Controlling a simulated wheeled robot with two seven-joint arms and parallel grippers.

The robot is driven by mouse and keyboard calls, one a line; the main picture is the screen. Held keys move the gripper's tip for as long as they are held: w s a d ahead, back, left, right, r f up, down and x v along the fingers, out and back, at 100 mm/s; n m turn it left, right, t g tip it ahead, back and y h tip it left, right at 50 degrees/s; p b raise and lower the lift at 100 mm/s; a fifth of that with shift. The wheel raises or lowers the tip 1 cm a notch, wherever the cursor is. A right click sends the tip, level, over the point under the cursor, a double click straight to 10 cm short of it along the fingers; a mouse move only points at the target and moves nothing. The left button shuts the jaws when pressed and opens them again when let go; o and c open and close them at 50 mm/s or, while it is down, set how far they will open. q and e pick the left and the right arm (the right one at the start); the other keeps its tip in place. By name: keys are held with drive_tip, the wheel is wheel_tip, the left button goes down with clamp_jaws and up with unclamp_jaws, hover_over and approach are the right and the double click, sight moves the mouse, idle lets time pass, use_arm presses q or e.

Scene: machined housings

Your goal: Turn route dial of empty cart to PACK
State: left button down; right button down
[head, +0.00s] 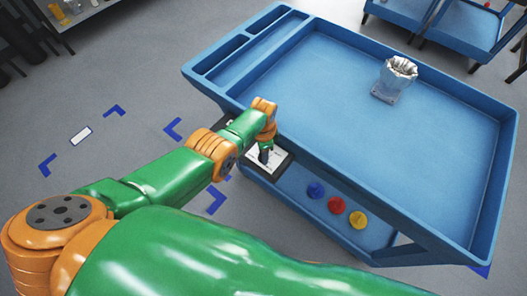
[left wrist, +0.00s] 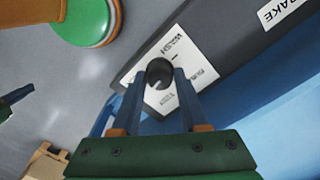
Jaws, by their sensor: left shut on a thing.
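The blue cart (head: 300,60) has a dial plate (head: 281,160) on its near side, a white card in a dark frame. In the left wrist view, the white plate (left wrist: 134,74) bears the word WASH and other lettering too blurred to read. A round dark dial knob (left wrist: 160,70) stands on it. My left gripper (head: 265,154) reaches down onto the plate. In the left wrist view, its two blue fingers (left wrist: 166,88) are shut on the knob, one on each side. The knob's pointer direction is unclear. My right gripper is not seen.
Blue, red and yellow buttons (head: 336,205) sit below the tray edge. A label ending in RAKE (left wrist: 285,10) is near the plate. Other blue carts (head: 460,30) stand behind.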

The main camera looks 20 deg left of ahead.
use_arm(q)
drive_tip(key=shift+s+f+m, duration=0.1)
drive_tip(key=shift+m, duration=0.6)
drive_tip(key=shift+c, duration=2.2)
unclamp_jaws()
wheel_tip(320, 180, up, 7)
drive_tip(key=p, duration=0.6)
drive_tip(key=shift+r, duration=0.2)
drive_tip(key=shift+f, duration=0.1)
